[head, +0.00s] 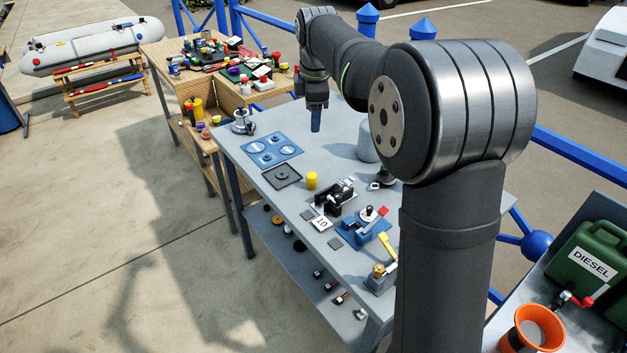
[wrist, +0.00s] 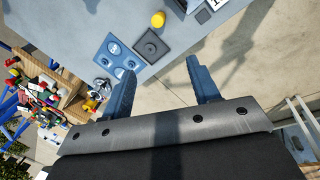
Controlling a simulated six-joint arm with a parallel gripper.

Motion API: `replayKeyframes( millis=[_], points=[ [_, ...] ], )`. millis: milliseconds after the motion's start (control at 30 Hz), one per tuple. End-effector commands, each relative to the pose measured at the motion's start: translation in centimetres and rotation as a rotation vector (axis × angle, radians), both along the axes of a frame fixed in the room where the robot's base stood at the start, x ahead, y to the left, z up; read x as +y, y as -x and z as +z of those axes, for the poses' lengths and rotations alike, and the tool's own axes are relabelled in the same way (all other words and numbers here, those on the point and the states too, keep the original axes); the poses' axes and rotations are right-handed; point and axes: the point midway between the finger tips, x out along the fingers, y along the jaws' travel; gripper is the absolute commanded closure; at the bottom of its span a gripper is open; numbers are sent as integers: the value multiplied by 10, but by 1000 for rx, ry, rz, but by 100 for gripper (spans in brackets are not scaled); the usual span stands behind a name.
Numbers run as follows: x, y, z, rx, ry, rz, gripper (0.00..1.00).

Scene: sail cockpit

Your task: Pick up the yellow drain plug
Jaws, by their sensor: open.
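The yellow drain plug (head: 311,180) is a small yellow cylinder standing on the grey workbench (head: 330,238), just right of a dark square tray (head: 282,176). In the wrist view the plug (wrist: 158,19) is near the top edge, beyond the fingertips. My gripper (head: 316,122) hangs above the far part of the bench, behind the plug in the head view and clearly apart from it. In the wrist view its two blue fingers (wrist: 160,72) are spread apart with nothing between them.
A blue plate with round recesses (head: 271,149) lies beside the tray. A black device (head: 335,195), a white card marked 10 (head: 321,223) and a blue vise-like fixture (head: 362,231) stand nearer. A cluttered wooden table (head: 165,78) stands beyond the bench.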

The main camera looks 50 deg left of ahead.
Motion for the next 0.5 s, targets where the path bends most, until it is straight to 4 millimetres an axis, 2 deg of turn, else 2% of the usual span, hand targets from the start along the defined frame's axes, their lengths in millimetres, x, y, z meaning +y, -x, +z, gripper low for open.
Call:
replayKeyframes(
  millis=[33,200,400,500],
  points=[
    [12,-7,-13,35,21,-88,44],
    [38,-23,-48,132,88,-393,44],
    [55,-35,-78,191,150,-646,44],
    [58,-37,-85,202,164,-706,44]
  ],
)
